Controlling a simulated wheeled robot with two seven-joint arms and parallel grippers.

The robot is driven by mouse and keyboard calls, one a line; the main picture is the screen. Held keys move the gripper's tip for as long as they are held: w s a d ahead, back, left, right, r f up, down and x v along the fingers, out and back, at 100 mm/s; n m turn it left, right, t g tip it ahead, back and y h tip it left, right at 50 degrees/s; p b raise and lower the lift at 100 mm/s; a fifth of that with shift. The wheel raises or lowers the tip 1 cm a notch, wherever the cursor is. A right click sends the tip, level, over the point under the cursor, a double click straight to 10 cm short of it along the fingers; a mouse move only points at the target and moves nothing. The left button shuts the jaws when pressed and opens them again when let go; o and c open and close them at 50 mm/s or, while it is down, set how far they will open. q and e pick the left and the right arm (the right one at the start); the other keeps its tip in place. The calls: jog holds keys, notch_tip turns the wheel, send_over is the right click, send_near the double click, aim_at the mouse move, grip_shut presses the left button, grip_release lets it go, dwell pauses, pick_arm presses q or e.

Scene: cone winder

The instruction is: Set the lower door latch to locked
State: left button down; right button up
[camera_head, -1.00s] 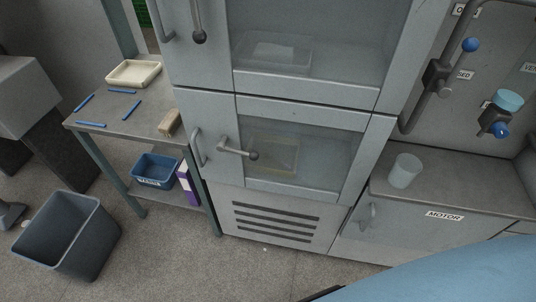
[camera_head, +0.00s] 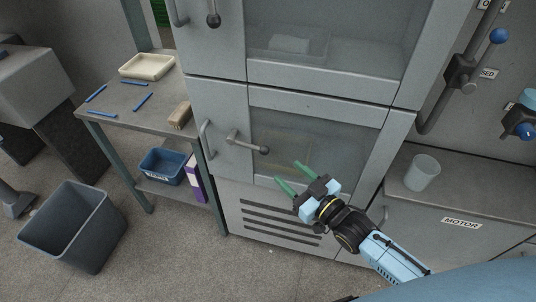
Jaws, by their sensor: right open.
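The lower door (camera_head: 222,154) of the grey cabinet has a window and a bar handle (camera_head: 206,139) on its left. The lower door latch (camera_head: 246,143) is a grey lever with a dark round knob at its right end. The lever points right and slightly down, lying across the window's left edge. My right gripper (camera_head: 289,175) is open and empty, its green fingers pointing up-left. In the picture it lies below and right of the latch knob, apart from it. My left gripper is not in view.
The upper door has its own latch (camera_head: 213,18). A table (camera_head: 150,112) with a tray (camera_head: 147,66) and blue sticks stands left, near a grey bin (camera_head: 74,225). A cup (camera_head: 422,172) stands on the right counter (camera_head: 470,190). Pipe and valve (camera_head: 460,73) are above it.

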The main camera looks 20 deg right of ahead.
aim_at(249, 145)
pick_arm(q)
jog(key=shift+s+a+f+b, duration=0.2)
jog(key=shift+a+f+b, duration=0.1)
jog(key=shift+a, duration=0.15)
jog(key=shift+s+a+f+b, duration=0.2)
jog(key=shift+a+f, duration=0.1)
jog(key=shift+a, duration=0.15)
pick_arm(e)
jog(key=x, duration=0.9)
jog(key=shift+w, duration=0.35)
jog(key=shift+a, duration=0.15)
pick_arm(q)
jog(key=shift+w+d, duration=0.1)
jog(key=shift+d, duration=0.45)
pick_arm(e)
grip_shut()
